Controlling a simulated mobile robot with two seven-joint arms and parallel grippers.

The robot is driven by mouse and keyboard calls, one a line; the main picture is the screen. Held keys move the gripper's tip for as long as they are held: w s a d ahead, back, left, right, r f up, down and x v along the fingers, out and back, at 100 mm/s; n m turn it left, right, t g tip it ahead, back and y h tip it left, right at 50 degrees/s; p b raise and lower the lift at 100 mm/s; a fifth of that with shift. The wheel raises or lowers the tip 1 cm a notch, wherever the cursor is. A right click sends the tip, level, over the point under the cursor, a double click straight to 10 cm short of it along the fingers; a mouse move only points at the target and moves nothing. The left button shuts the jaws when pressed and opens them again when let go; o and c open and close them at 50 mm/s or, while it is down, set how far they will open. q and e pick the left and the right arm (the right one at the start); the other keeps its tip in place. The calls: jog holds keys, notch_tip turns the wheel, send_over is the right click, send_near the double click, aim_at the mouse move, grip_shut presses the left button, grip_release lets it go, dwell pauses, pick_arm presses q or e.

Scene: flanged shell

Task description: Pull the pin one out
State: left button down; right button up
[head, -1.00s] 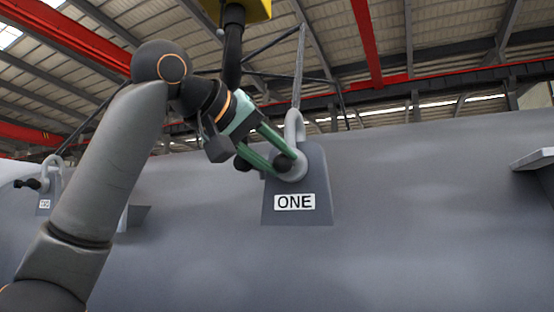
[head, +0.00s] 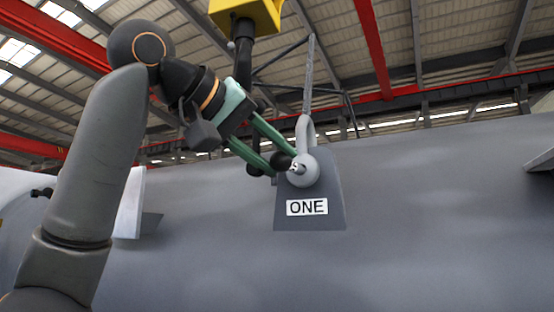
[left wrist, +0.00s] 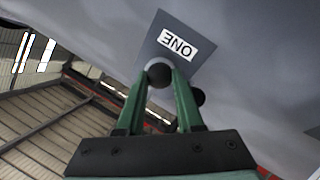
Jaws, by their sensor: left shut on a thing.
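The plate marked ONE (head: 325,217) stands on the large grey shell, with a shackle (head: 305,135) through its round eye. The pin's black knob (head: 280,161) sits between the green fingertips of my left gripper (head: 284,161), which is shut on it. A short bright length of pin (head: 296,168) shows between the knob and the eye, so the knob stands a little off it. The left wrist view shows the knob (left wrist: 160,75) between the fingertips (left wrist: 160,77), below the upside-down ONE label (left wrist: 173,44). My right gripper is not in view.
The grey shell (head: 420,215) fills the lower view. A yellow block (head: 247,14) with a black post hangs above my left wrist. A sling (head: 310,75) rises from the shackle. A ledge (head: 542,162) juts in at right.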

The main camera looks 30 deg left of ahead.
pick_arm(q)
jog(key=shift+s+d+b, duration=0.2)
jog(key=shift+s+b, duration=0.45)
jog(key=shift+s, duration=1.95)
